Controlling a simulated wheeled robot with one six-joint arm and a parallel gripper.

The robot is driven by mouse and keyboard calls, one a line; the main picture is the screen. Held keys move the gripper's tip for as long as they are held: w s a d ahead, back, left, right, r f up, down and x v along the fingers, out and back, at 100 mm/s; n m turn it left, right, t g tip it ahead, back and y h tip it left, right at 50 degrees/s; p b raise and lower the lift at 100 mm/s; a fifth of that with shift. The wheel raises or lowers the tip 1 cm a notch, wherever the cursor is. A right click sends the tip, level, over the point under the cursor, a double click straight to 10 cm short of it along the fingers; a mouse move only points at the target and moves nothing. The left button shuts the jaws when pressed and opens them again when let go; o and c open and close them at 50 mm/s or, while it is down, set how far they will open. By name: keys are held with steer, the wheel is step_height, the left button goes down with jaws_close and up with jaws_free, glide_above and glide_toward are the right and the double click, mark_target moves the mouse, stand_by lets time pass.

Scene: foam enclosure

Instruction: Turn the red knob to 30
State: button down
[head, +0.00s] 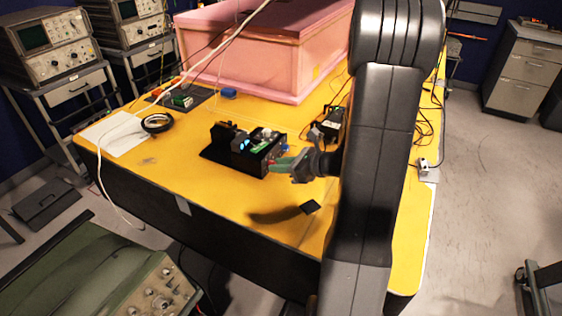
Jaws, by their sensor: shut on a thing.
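A small black device (250,150) with a lit blue display and green parts on top stands on the yellow table (200,190). My gripper (280,164) reaches in from the right, low over the table, with its greenish fingertips against the right-hand side of the device. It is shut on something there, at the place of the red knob. The knob itself is hidden by the fingers, and neither its angle nor any scale marks can be made out.
A pink foam box (265,60) stands at the back of the table. A black box with a green light (332,122) and loose cables lie behind my gripper. A black cable coil (156,123) lies at left.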

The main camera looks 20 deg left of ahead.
steer(key=m+p, duration=0.1)
steer(key=p, duration=0.1)
steer(key=m+g+p, duration=0.1)
steer(key=shift+w+r+p, duration=0.15)
steer(key=shift+r+p, duration=0.05)
steer(key=shift+p, duration=0.15)
steer(key=shift+w+f+m+g+p, duration=0.15)
steer(key=shift+f+m+g+p, duration=0.1)
steer(key=shift+m+g+p, duration=1.05)
steer(key=shift+t, duration=0.3)
steer(key=c, duration=1.3)
jaws_free()
steer(key=shift+o, duration=0.2)
steer(key=shift+d, duration=0.1)
steer(key=v, duration=0.4)
steer(key=b+v, duration=0.1)
steer(key=v, duration=0.4)
steer(key=b+v, duration=0.1)
steer(key=v, duration=0.3)
steer(key=shift+w+d+f, duration=0.1)
steer(key=shift+d+f, duration=0.1)
steer(key=shift+d, duration=0.2)
